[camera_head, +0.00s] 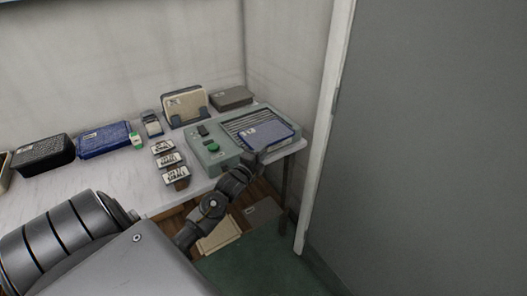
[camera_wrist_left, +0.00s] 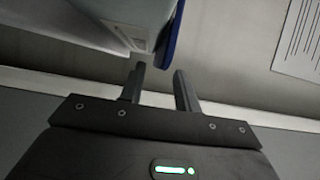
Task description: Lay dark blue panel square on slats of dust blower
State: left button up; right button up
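The dust blower (camera_head: 212,158) is a grey-green box with a green button at the right end of the table. Its slatted top (camera_head: 237,122) shows behind and left of the dark blue panel (camera_head: 268,134). The panel lies over the front right part of the slats, label up, its sides roughly along the blower's. I cannot tell whether it rests fully flat. My left gripper (camera_head: 250,160) is at the panel's near edge. In the left wrist view, the left gripper (camera_wrist_left: 159,78) has its fingers apart with nothing between them; a blue edge (camera_wrist_left: 173,38) shows just beyond. My right gripper is not in view.
Left of the blower are several labelled blocks (camera_head: 169,160), a blue tray (camera_head: 103,138) and a black box (camera_head: 43,153). A rack with a beige panel (camera_head: 185,102) and a grey box (camera_head: 231,97) stand behind. The wall and grey door (camera_head: 430,150) bound the right side.

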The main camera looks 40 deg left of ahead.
pick_arm(q)
jog(key=s+d, duration=0.1)
jog(key=s, duration=0.8)
jog(key=shift+s+d+b, duration=0.3)
jog(key=shift+b, duration=0.15)
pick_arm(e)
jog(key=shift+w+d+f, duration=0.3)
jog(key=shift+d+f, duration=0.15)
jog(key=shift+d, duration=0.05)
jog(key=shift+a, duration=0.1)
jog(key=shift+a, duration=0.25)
